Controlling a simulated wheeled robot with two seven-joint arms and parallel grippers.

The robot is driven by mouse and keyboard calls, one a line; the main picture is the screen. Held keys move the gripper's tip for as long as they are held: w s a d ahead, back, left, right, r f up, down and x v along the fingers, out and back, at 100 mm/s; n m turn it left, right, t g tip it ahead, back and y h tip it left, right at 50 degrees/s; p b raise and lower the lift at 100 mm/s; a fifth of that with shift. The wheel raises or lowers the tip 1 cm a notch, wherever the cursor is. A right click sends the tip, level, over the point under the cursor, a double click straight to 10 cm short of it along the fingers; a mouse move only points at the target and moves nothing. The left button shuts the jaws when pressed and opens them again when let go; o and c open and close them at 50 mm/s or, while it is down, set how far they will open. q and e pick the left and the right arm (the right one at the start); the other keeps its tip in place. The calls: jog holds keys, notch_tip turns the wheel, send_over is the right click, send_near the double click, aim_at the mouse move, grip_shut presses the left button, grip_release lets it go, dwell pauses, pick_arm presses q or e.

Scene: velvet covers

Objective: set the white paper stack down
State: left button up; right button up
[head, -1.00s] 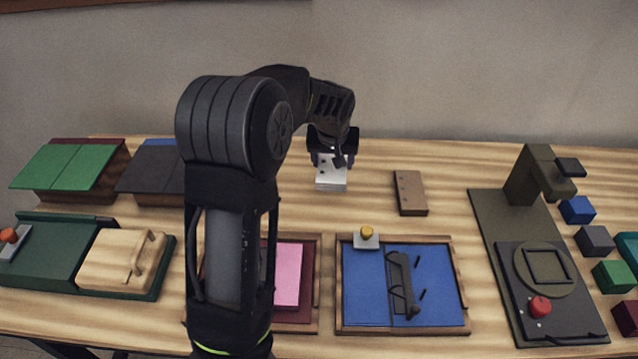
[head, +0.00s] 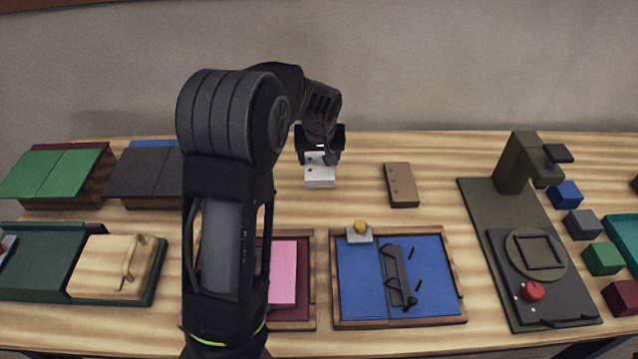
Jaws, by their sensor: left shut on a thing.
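The white paper stack (head: 319,175) is a small white block with dark holes, at the back middle of the wooden table in the head view. My left gripper (head: 320,158) points down and is shut on its upper part. The stack's lower end is close to the table top; I cannot tell whether it touches. My left arm hides part of the table's left middle. My right gripper is not in view.
A brown holed block (head: 401,186) lies to the right of the stack. In front are a blue tray (head: 362,295) with a black clip and a tray with a pink sheet (head: 283,272). An olive press (head: 515,205) stands at right. Bare table (head: 358,165) lies between stack and brown block.

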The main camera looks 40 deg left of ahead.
aim_at(319, 169)
pick_arm(q)
notch_tip(319, 169, down, 4)
jog(key=shift+f, duration=0.2)
jog(key=shift+f+p, duration=0.45)
jog(key=shift+f, duration=1.45)
jog(key=shift+f, duration=0.15)
jog(key=o, duration=1.6)
jog(key=shift+o, duration=0.2)
jog(key=shift+r, duration=0.25)
jog(key=b+v, duration=0.1)
jog(key=v, duration=1)
jog(key=shift+s+d+r, duration=0.1)
jog(key=shift+s+r, duration=0.05)
jog(key=shift+r, duration=0.25)
